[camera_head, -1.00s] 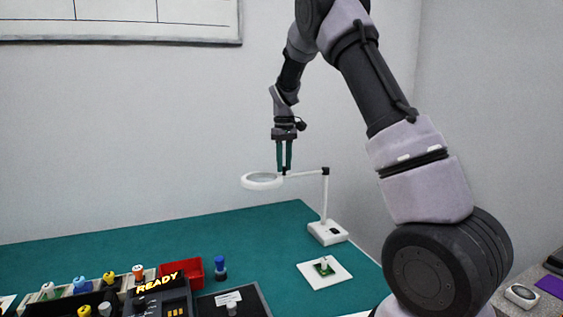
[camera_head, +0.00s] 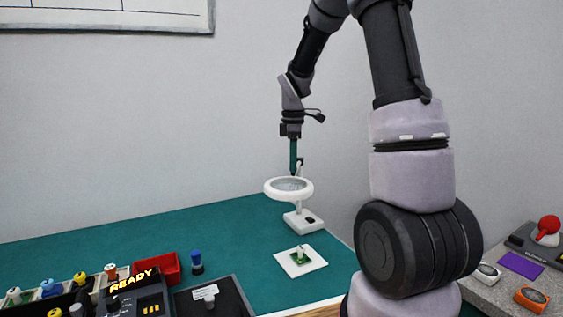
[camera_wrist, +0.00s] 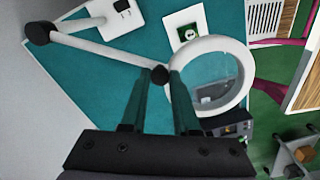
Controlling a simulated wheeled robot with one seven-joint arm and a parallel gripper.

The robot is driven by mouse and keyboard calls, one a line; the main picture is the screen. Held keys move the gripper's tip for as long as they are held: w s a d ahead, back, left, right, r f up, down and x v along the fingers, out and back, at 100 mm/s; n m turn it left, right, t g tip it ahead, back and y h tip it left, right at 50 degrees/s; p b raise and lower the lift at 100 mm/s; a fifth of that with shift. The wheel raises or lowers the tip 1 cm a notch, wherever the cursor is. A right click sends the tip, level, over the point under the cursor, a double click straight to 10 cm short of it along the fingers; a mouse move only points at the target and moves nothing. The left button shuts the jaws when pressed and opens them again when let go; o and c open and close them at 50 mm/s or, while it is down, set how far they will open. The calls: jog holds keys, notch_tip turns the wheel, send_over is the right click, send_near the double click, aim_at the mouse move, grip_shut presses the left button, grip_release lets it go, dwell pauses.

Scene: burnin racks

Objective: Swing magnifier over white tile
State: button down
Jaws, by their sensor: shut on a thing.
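My gripper (camera_head: 293,168) points down at the magnifier's arm. In the wrist view my gripper (camera_wrist: 160,77) is shut on the dark joint between arm and ring.
A red bin (camera_head: 171,269), a blue-topped peg (camera_head: 196,262), a READY display box (camera_head: 140,297) and several coloured pegs stand at the front left. A grey side table at right holds a red-knobbed device (camera_head: 547,230) and a purple pad (camera_head: 520,265). The teal table's back is clear.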

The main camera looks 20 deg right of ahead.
jog(key=shift+s+d+n, duration=0.3)
jog(key=shift+d+n, duration=0.2)
jog(key=shift+d, duration=0.15)
jog(key=shift+s+d+n, duration=0.3)
jog(key=shift+d+n, duration=0.2)
jog(key=shift+d, duration=0.15)
jog(key=c, duration=0.7)
grip_release()
jog(key=shift+d, duration=0.1)
jog(key=shift+o, duration=0.2)
jog(key=shift+r, duration=0.1)
notch_tip(320, 180, up, 11)
jog(key=shift+f, duration=0.2)
